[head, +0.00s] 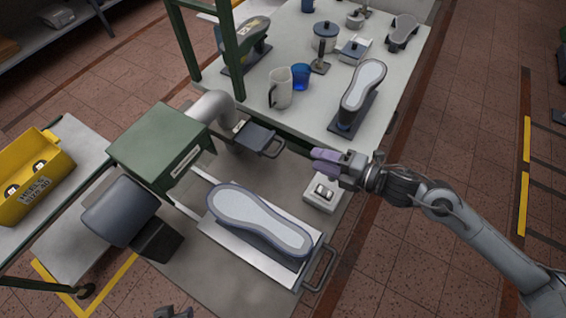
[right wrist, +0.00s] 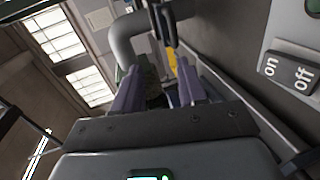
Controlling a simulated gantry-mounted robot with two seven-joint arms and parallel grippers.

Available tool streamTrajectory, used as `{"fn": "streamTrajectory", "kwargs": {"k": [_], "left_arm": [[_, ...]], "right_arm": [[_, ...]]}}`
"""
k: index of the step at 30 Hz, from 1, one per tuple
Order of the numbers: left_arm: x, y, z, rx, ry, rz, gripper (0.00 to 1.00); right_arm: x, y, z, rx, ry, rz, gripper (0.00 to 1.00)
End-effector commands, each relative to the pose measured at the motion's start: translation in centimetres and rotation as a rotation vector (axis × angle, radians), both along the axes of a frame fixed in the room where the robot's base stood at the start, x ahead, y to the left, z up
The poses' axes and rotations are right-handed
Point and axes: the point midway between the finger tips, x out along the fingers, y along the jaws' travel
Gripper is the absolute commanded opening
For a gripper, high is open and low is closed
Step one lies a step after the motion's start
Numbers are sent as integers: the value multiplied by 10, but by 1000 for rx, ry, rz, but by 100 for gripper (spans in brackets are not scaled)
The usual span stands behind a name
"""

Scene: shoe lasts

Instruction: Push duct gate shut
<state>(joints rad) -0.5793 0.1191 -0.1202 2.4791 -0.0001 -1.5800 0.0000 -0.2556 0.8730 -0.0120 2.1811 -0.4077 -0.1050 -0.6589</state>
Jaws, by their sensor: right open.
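The duct gate (head: 258,138) is a dark flat plate with a loop handle, sticking out of a slot at the grey duct (head: 212,106) beside the green machine box. My right gripper (head: 314,160) is open and empty, with purple fingers, to the right of the handle and apart from it in the head view. In the right wrist view, the dark handle (right wrist: 164,22) shows ahead, above the open fingers (right wrist: 155,92), with the grey duct (right wrist: 125,42) behind. A small dark part at the head view's bottom edge may be my left gripper; its jaws are unclear.
A white on/off switch box (head: 324,192) sits just below my right gripper. A shoe-shaped last (head: 260,218) lies on a metal tray in front. The table behind holds a jug (head: 281,88), a blue cup (head: 301,76) and another last (head: 362,86). A yellow bin (head: 32,172) stands left.

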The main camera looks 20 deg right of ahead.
Motion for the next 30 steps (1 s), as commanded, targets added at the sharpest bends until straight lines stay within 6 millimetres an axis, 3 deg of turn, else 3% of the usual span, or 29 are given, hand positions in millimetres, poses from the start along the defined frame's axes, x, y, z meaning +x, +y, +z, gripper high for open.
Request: {"fn": "streamTrajectory", "kwargs": {"k": [1, 6, 17, 30], "left_arm": [[0, 0, -22, 2, 0, -2, 41], [0, 2, -42, 7, 0, -4, 41], [0, 1, -50, 5, 0, -4, 41], [0, -2, -59, -7, -1, 4, 41]], "right_arm": [[3, -3, -17, -17, -12, 3, 41], [9, -7, -26, -44, -35, 8, 41], [22, 0, -30, -42, -47, 6, 41], [67, 35, -43, -40, -47, 6, 41]]}}
